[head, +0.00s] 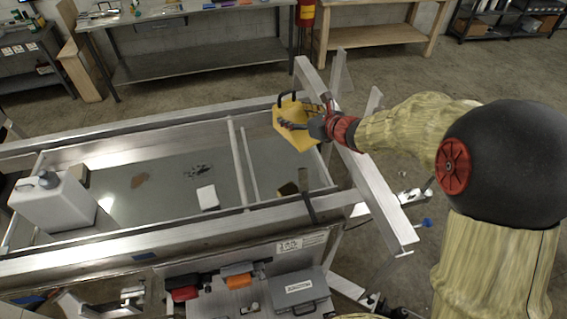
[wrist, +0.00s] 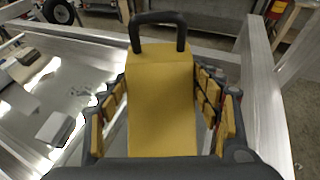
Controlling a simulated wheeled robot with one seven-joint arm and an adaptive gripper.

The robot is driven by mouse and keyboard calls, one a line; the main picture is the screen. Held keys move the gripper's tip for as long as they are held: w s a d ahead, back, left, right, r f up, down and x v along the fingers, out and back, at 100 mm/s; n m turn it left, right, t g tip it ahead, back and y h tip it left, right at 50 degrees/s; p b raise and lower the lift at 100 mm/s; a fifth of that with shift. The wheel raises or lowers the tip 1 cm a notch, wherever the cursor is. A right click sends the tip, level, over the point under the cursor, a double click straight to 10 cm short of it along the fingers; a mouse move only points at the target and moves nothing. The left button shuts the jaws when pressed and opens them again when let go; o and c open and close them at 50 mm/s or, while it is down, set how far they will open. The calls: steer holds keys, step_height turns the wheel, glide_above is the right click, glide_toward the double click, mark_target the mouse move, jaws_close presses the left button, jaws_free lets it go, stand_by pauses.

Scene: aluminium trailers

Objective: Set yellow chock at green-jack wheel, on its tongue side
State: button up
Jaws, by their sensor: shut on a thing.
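The yellow chock (head: 292,135) with a dark loop handle is held above the near trailer frame's right end. In the wrist view the chock (wrist: 160,105) fills the middle, its handle (wrist: 158,18) at the far end. My gripper (head: 308,121) is shut on it, with a padded finger on each side in the wrist view (wrist: 160,110). A dark wheel (wrist: 60,11) shows at the top left of the wrist view; I cannot tell which trailer or jack it belongs to. No green jack can be made out.
The aluminium trailer frame (head: 170,238) spans the left and middle, with a white jug (head: 52,205) on it. A slanted aluminium beam (head: 365,175) lies close to my gripper. A grey case (head: 299,292) sits in front. Workbenches (head: 200,62) stand behind; bare floor (head: 420,75) shows at right.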

step_height(320, 180, down, 17)
steer(key=b, duration=0.4)
steer(key=shift+f, duration=0.15)
steer(key=shift+f, duration=0.15)
steer(key=o, duration=1.7)
steer(key=shift+s, duration=0.1)
steer(key=shift+c, duration=0.2)
